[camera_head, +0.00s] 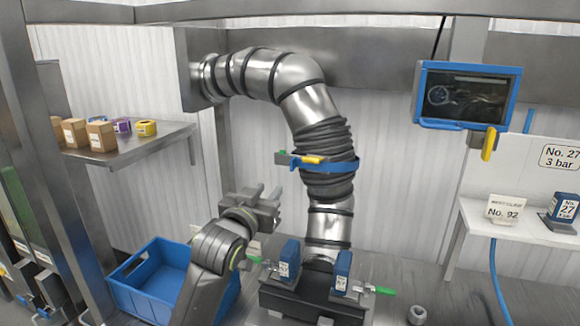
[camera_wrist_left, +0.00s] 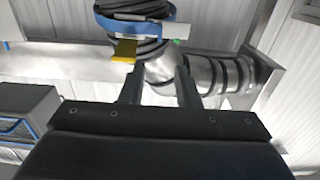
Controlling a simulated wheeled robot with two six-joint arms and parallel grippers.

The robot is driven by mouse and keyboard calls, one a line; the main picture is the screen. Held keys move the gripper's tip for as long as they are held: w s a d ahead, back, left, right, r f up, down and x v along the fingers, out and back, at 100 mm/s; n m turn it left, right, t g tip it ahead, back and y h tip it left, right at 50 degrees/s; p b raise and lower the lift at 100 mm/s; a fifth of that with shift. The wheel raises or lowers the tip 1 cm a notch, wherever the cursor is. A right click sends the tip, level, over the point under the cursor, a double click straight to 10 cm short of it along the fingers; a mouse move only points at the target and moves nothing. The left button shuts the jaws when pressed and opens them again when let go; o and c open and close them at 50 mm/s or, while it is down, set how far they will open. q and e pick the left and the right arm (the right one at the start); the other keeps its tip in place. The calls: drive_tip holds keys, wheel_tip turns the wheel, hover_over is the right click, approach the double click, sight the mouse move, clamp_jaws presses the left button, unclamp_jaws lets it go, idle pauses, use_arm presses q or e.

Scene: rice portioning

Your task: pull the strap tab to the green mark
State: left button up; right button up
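A blue strap (camera_head: 345,167) runs around the ribbed dark sleeve of the metal pipe. Its yellow tab (camera_head: 312,159) sits at the front, and the green mark (camera_head: 281,157) is to its left at the end of a pale plate. The left wrist view also shows the strap (camera_wrist_left: 108,22), the yellow tab (camera_wrist_left: 124,49) and a bit of the green mark (camera_wrist_left: 178,42). My left gripper (camera_head: 263,194) is below and left of the tab, apart from it. Its fingers (camera_wrist_left: 160,88) are spread with nothing between them. My right gripper is not in view.
A blue crate (camera_head: 160,280) stands at lower left. A shelf (camera_head: 135,150) with small boxes is at left. A blue-framed screen (camera_head: 467,95) hangs at upper right. Blue blocks and green-handled valves surround the pipe's black base (camera_head: 310,300). A white shelf (camera_head: 520,225) is at right.

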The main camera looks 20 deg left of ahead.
sight(291, 166)
use_arm(q)
drive_tip(key=w+p, duration=0.1)
drive_tip(key=w, duration=0.4)
drive_tip(key=w+p, duration=0.1)
drive_tip(key=w, duration=0.4)
drive_tip(key=w+p, duration=0.1)
drive_tip(key=w, duration=0.4)
drive_tip(key=shift+w+d+p, duration=0.2)
drive_tip(key=shift+d+p, duration=0.1)
drive_tip(key=shift+p, duration=0.05)
drive_tip(key=shift+c, duration=0.3)
clamp_jaws()
